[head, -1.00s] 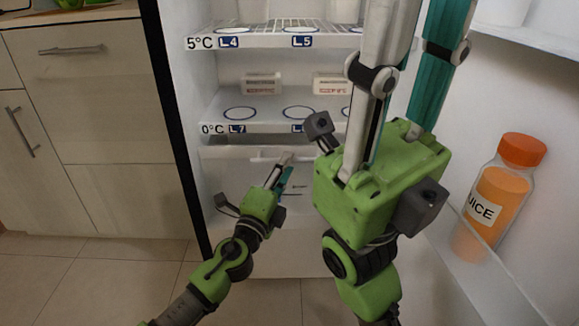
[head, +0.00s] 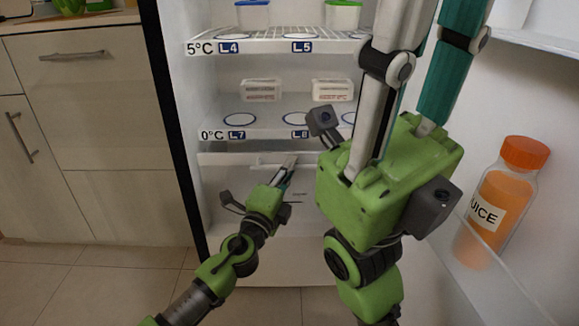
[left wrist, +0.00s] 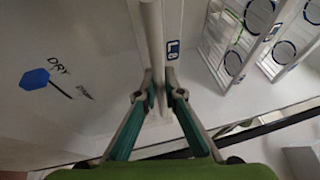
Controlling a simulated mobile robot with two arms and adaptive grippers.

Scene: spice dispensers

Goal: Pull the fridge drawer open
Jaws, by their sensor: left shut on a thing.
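The white fridge drawer (head: 309,212) sits under the 0°C shelf. Its pale bar handle (head: 256,161) runs along the upper front. My left gripper (head: 290,161) reaches up from below to this handle. In the left wrist view, the fingers (left wrist: 157,85) are shut on the handle bar (left wrist: 151,40), and the drawer front (left wrist: 85,50) with a blue hexagon and "DRY" lettering is beside it. The head view does not clearly show any gap above the drawer. My right gripper (head: 430,60) is raised in front of the fridge, its fingertips outside the frame.
The fridge shelf (head: 265,130) above carries two small white boxes (head: 261,90) (head: 332,90). An orange juice bottle (head: 497,205) stands in the door rack at the right. Wooden cabinets (head: 100,110) are at the left. The tiled floor (head: 100,270) is clear there.

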